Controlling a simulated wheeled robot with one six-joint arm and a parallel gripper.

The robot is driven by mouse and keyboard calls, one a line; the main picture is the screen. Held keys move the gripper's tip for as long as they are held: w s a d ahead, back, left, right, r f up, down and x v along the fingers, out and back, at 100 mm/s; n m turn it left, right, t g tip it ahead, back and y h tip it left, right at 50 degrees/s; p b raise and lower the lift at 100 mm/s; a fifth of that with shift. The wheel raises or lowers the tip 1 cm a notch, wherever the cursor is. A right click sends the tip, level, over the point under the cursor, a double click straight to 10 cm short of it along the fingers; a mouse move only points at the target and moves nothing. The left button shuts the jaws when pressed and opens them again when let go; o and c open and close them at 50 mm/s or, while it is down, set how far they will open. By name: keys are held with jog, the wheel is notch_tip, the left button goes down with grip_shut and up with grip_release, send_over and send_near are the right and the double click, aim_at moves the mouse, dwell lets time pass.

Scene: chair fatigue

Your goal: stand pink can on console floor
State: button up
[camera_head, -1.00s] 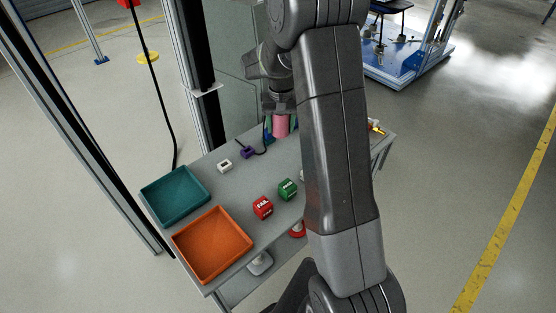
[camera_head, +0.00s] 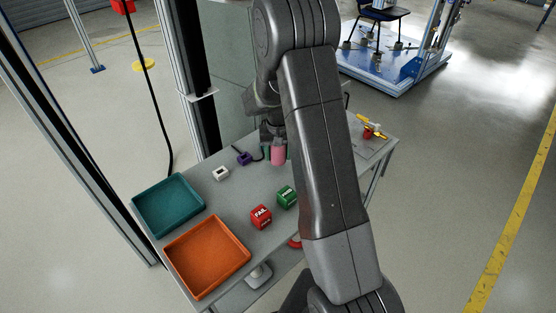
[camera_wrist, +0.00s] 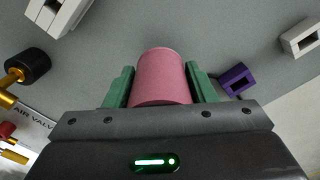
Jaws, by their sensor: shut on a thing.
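The pink can (camera_head: 278,155) is at the back of the grey console top (camera_head: 232,190) in the head view. My gripper (camera_wrist: 161,88) is shut on the can, its green fingers on both sides of it in the wrist view, where the pink can (camera_wrist: 160,76) fills the space between them. In the head view my gripper (camera_head: 275,146) is partly hidden by my arm. I cannot tell whether the can's base touches the console surface.
A teal tray (camera_head: 140,218) and an orange tray (camera_head: 172,262) stand at the console's left. A red FAIL cube (camera_head: 261,217), a green cube (camera_head: 286,196), a white block (camera_head: 220,174) and a purple block (camera_head: 243,158) stand nearby. A yellow-and-red valve (camera_head: 371,128) is at the right.

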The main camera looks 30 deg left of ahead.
aim_at(278, 160)
jog(key=shift+f, duration=1.65)
jog(key=shift+f, duration=0.2)
jog(key=o, duration=1.1)
jog(key=shift+r, duration=0.1)
